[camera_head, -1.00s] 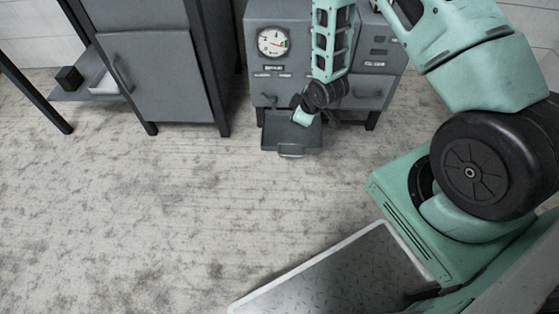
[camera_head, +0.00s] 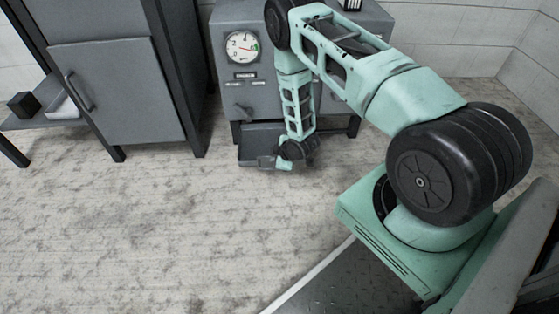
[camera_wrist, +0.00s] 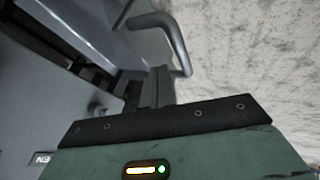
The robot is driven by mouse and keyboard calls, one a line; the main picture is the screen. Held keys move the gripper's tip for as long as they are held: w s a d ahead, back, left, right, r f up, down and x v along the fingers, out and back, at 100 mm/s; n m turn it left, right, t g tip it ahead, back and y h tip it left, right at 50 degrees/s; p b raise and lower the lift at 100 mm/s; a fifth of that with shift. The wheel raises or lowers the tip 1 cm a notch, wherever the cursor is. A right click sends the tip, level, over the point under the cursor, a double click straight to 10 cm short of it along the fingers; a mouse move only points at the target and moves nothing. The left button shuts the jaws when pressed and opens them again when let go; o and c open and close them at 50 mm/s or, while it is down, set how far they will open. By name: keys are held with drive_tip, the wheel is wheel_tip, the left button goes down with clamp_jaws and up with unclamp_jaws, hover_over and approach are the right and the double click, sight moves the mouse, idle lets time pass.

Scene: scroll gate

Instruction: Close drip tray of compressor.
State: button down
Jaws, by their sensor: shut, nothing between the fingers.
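The compressor (camera_head: 232,75) is a grey cabinet with a round gauge. Its dark grey drip tray (camera_head: 257,143) sticks out low at the front, above the floor. My gripper (camera_head: 266,162) is at the tray's front edge, low down, and covers the tray's handle in the head view. In the wrist view the shut fingers (camera_wrist: 158,82) point toward the bent-bar handle (camera_wrist: 179,45), which shows just beyond and beside them. I cannot tell whether they touch it.
A grey cabinet (camera_head: 110,90) with a door handle stands to the left. A low shelf with a black box (camera_head: 24,104) is further left. The floor (camera_head: 140,230) in front of the compressor is clear.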

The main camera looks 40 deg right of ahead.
drive_tip(key=shift+b+x, duration=0.3)
drive_tip(key=shift+x, duration=0.65)
drive_tip(key=w+d+b, duration=0.1)
drive_tip(key=w+d, duration=0.1)
drive_tip(key=w, duration=0.2)
drive_tip(key=w+d, duration=0.3)
drive_tip(key=w, duration=0.1)
drive_tip(key=w+d+b, duration=0.1)
drive_tip(key=w+d, duration=0.2)
drive_tip(key=w, duration=0.1)
drive_tip(key=shift+w+d+b, duration=0.2)
drive_tip(key=shift+w+b, duration=0.05)
drive_tip(key=shift+b, duration=0.05)
drive_tip(key=shift+r, duration=0.1)
